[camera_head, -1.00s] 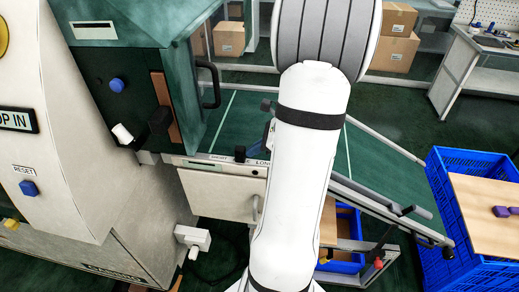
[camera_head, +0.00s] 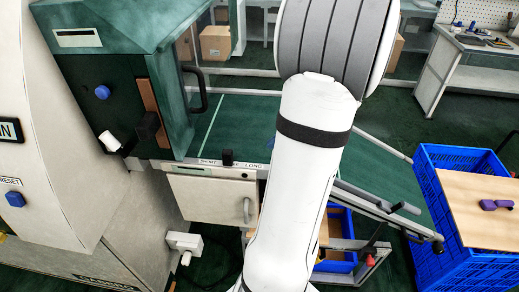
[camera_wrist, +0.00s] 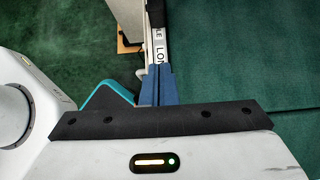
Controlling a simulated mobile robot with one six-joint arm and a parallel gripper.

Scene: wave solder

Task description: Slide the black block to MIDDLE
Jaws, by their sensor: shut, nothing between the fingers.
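A small black block (camera_head: 227,157) stands on a pale rail (camera_head: 190,168) at the front of the green bed, between the SHORT and LONG labels. A dark piece at the top of the wrist view (camera_wrist: 155,12) seems to be this block, just past the letters LE. My gripper's blue fingers (camera_wrist: 158,86) are shut together and empty, over the rail beside the letters LO. A short stretch of rail shows between fingers and dark piece, so they look apart.
A green cabinet (camera_head: 110,35) with a black handle (camera_head: 198,90) stands left of the rail. A white drawer (camera_head: 213,198) lies below it. A sloping chute (camera_head: 380,180) runs right to a blue crate (camera_head: 440,200). The bed beside the rail is clear.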

